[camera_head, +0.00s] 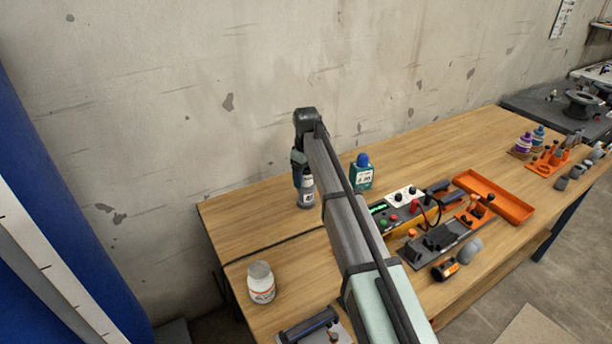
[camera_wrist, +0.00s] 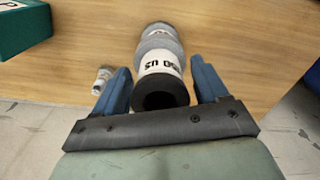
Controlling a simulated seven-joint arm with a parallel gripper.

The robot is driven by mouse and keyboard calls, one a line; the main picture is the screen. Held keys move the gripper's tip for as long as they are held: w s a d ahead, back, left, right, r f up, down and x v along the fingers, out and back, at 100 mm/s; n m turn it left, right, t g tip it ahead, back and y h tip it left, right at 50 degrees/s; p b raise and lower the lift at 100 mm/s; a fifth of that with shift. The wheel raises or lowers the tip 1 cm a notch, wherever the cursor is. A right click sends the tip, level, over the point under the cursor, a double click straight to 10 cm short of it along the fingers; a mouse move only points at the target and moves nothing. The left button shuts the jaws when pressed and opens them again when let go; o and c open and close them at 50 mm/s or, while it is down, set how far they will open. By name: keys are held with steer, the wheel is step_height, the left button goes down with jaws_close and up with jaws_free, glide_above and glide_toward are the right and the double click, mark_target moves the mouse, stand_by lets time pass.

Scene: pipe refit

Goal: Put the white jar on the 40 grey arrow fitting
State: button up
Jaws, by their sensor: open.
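The white jar (camera_head: 262,282), with an orange-marked label, stands upright on the left part of the table in the head view. My gripper (camera_head: 303,172) is further back, apart from the jar, above a grey bottle-like piece with a white label (camera_head: 307,192). In the wrist view my gripper (camera_wrist: 159,66) is open, with blue fingers on either side of a grey, dark-ended cylinder with a white lettered band (camera_wrist: 160,65); I cannot tell whether they touch it. A small pale jar-like thing (camera_wrist: 104,76) shows beside the left finger. I cannot make out which piece is the 40 grey arrow fitting.
An orange tray (camera_head: 510,205), a dark rack (camera_head: 440,242) and grey pieces (camera_head: 470,251) crowd the table further right. The table's back left is clear, with the wall behind.

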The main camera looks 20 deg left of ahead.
steer(key=shift+r, duration=0.1)
step_height(320, 180, up, 12)
stand_by(0.6)
